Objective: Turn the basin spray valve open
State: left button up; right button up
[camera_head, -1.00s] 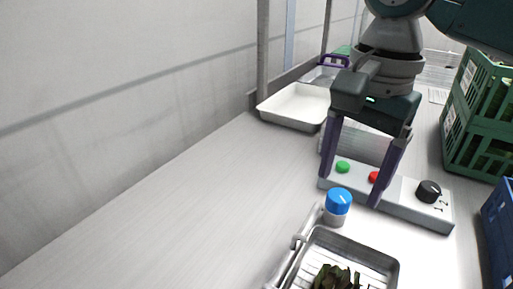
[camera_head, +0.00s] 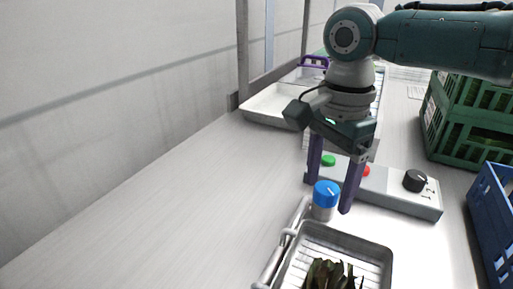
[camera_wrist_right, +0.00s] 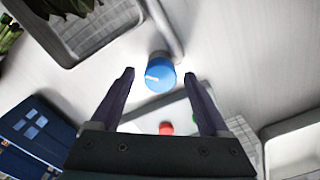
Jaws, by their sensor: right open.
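The spray valve is a blue knob (camera_head: 326,192) with a white pointer line on a grey stem, beside the basin (camera_head: 353,241). My right gripper (camera_head: 328,195) is open above and around the knob's area, its purple fingers pointing down. In the right wrist view the blue knob (camera_wrist_right: 160,77) lies between and just beyond the two fingertips (camera_wrist_right: 160,76), and neither finger clearly touches it. The basin holds dark green leaves (camera_head: 330,274). My left gripper is not in view.
A control box (camera_head: 398,193) with green and red buttons and a black dial stands behind the knob. A blue crate (camera_head: 494,215) and green crates (camera_head: 470,120) are at the right. A white tray (camera_head: 272,105) lies behind. The counter at left is clear.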

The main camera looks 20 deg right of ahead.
jog(key=shift+c, duration=0.2)
grip_shut()
dwell(0.5)
